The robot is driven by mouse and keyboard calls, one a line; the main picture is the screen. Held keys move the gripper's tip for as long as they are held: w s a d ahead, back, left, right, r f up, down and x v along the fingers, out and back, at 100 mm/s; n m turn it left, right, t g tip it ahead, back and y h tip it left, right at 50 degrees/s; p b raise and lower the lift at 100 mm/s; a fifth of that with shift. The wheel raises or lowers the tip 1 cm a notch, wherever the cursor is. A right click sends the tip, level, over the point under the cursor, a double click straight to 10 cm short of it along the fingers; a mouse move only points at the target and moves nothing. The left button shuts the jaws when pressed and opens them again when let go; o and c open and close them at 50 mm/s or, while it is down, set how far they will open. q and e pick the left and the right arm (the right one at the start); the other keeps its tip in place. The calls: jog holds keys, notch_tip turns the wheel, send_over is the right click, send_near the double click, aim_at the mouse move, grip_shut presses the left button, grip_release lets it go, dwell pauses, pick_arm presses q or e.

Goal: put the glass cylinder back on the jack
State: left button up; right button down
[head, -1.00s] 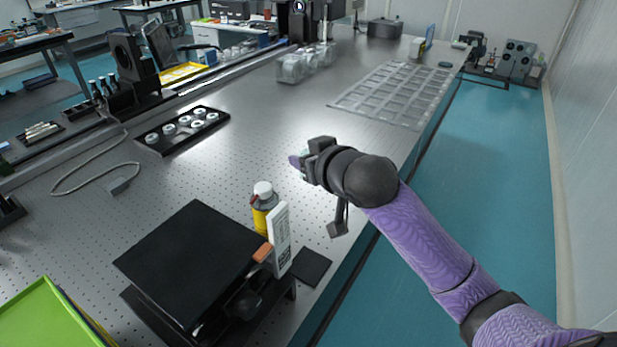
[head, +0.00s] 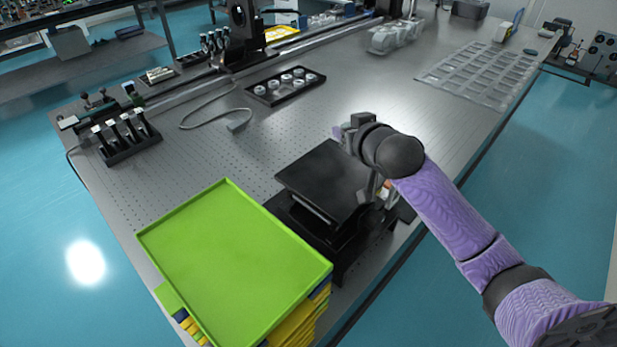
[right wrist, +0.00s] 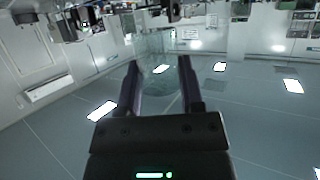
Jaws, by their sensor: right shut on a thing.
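The jack is a black lab jack with a flat, bare top plate (head: 322,182), standing on the optical table near its front edge. My right gripper (head: 338,133) is at the far edge of the jack's plate in the head view, seemingly above it. In the right wrist view its two fingers (right wrist: 160,84) are shut on the clear glass cylinder (right wrist: 158,62), which shows faintly between and beyond them. In the head view the cylinder is too faint or hidden to make out. My left gripper is not in view.
A stack of trays with a green one (head: 232,262) on top stands left of the jack. A black tray of round parts (head: 286,86), a grey cable (head: 205,122) and a holder with upright tools (head: 128,140) lie farther back. Bare tabletop lies between them.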

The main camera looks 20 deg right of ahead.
jog(key=f+b, duration=0.1)
jog(key=f, duration=0.3)
jog(key=f+b, duration=0.1)
jog(key=f, duration=0.4)
jog(key=shift+d+f+b, duration=0.2)
jog(key=shift+f+b, duration=0.05)
jog(key=shift+b, duration=0.05)
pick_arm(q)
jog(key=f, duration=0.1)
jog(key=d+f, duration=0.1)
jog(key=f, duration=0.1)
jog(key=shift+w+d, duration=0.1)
pick_arm(e)
jog(key=shift+r, duration=0.15)
